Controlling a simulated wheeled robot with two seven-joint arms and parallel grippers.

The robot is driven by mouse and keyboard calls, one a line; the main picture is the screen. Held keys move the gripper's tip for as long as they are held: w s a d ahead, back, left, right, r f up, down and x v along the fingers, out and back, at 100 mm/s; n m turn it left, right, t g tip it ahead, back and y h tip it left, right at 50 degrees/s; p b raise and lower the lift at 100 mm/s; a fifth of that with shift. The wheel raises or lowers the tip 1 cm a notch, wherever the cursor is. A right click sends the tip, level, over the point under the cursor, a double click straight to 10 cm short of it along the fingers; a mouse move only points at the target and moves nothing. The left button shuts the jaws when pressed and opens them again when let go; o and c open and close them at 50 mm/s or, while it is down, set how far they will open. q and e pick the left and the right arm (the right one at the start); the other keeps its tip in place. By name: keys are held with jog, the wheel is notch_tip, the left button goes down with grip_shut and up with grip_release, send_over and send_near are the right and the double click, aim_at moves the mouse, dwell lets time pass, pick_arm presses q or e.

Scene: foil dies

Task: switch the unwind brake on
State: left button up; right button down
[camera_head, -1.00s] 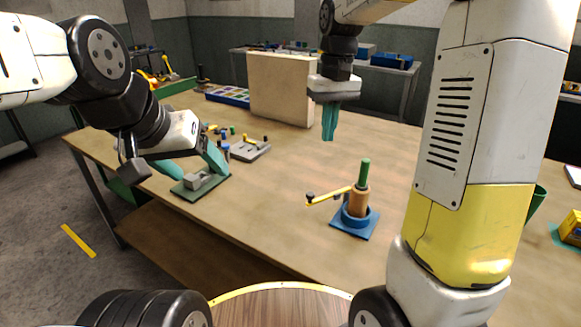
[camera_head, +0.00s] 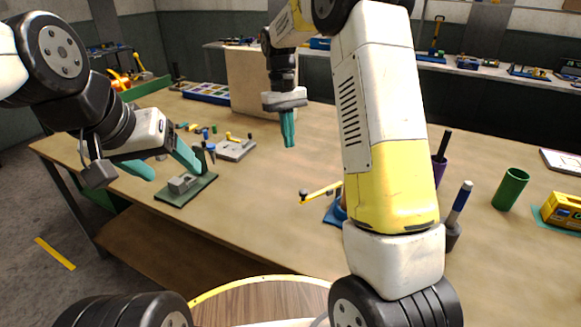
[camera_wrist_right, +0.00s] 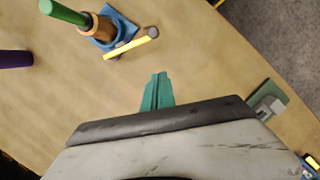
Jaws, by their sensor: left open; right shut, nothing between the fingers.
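A yellow lever with a dark knob (camera_head: 318,193), which I take for the unwind brake, sticks out left from a blue base (camera_head: 333,215). My right arm hides most of that unit in the head view. In the right wrist view the lever (camera_wrist_right: 130,45) lies beside a copper-brown roll (camera_wrist_right: 98,27) with a green top (camera_wrist_right: 63,12) on the blue base. My right gripper (camera_head: 289,143) is shut and empty, pointing down above the table, apart from the lever; it also shows in the right wrist view (camera_wrist_right: 158,92). My left gripper (camera_head: 173,172) is open and empty near a green plate.
The green plate (camera_head: 203,187) carries a grey block (camera_head: 184,184) at the table's front left. A grey fixture (camera_head: 236,150) and an upright tan panel (camera_head: 255,82) stand behind. A green cup (camera_head: 510,190) and a yellow item (camera_head: 562,211) are right. Mid-table is clear.

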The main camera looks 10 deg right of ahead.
aim_at(306, 194)
jog(key=s+d+f, duration=0.2)
jog(key=s+f, duration=0.4)
jog(key=f, duration=0.3)
jog(key=shift+f, duration=0.4)
jog(key=shift+s+d+n+h, duration=0.1)
jog(key=shift+s+d+n, duration=0.15)
jog(key=shift+s+n, duration=0.35)
jog(key=shift+s+d+n+h, duration=0.1)
jog(key=shift+s+d+n, duration=0.1)
jog(key=shift+s+n, duration=0.45)
jog(key=shift+s+d+n+h, duration=0.1)
jog(key=shift+s+d+n, duration=0.15)
jog(key=shift+s+n, duration=0.35)
jog(key=s+d+n, duration=0.2)
jog(key=s+n, duration=0.1)
jog(key=shift+d+t+h, duration=0.1)
jog(key=shift+t+h, duration=0.2)
jog(key=shift+h, duration=0.1)
jog(key=shift+s+d, duration=0.1)
